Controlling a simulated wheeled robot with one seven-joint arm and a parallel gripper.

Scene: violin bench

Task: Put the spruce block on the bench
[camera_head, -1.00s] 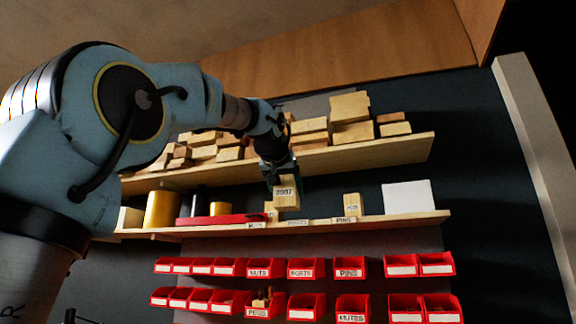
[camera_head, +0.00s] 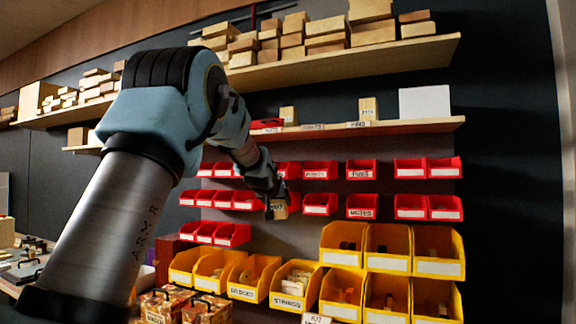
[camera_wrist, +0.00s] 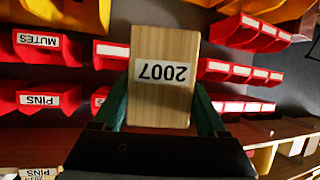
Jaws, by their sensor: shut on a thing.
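The spruce block is a pale wooden block with a white label reading 2007, upside down in the wrist view (camera_wrist: 162,100). In the head view the block (camera_head: 281,210) hangs below my gripper (camera_head: 274,198), in front of the red bins. My gripper, also in the wrist view (camera_wrist: 162,112), is shut on the block, with a green finger at each side of it. A worktop (camera_head: 10,291) with tools and small items shows at the lower left of the head view; my arm hides part of that area. I cannot tell whether it is the bench.
Yellow bins (camera_head: 342,243) stand below the red bins (camera_head: 361,206). A lower shelf (camera_head: 420,126) and an upper shelf (camera_head: 400,56) with wooden blocks are above. Patterned boxes (camera_head: 207,309) stand at the bottom, near my arm.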

